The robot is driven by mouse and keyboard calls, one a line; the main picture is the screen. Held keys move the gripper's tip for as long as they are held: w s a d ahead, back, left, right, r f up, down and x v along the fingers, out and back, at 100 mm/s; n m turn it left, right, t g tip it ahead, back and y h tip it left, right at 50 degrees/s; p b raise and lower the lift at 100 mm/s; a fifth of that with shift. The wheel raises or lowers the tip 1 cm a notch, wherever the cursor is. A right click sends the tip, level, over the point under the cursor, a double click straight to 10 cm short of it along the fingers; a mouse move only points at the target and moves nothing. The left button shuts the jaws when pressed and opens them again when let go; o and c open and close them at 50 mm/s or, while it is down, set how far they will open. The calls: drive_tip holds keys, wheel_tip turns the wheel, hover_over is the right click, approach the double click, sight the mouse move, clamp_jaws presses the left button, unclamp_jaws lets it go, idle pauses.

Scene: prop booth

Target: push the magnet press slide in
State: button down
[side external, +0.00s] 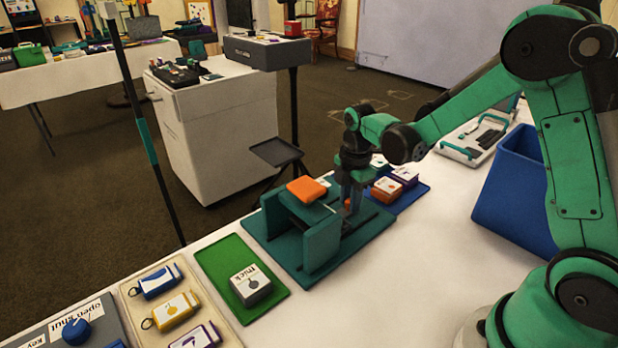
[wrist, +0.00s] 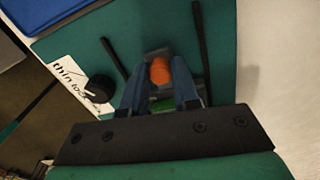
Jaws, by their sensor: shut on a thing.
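The magnet press is a teal stand on a teal baseplate (side external: 290,250), with upright teal walls (side external: 321,243) and an orange block (side external: 307,189) on top. My gripper (side external: 350,200) is low at the press's right side, pointing down. In the wrist view my gripper (wrist: 160,75) has its blue-grey fingers closed around an orange knob (wrist: 160,71). The knob sits on a greyish slide piece between two black rails (wrist: 195,45). A green patch (wrist: 163,103) shows between the fingers. The fingers hide much of the slide, and its depth in the press cannot be told.
A card marked "thin lock" (wrist: 75,83) with a black knob (wrist: 101,89) lies beside the rails. A green tray (side external: 213,262) with a "thick" block (side external: 250,285) is left of the press. A blue tray (side external: 413,194) with blocks and a blue bin (side external: 510,190) are right.

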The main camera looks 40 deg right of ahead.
drive_tip(key=shift+a, duration=2.45)
drive_tip(key=c, duration=0.7)
unclamp_jaws()
drive_tip(key=shift+o, duration=0.2)
drive_tip(key=shift+d, duration=0.1)
drive_tip(key=shift+r, duration=2.8)
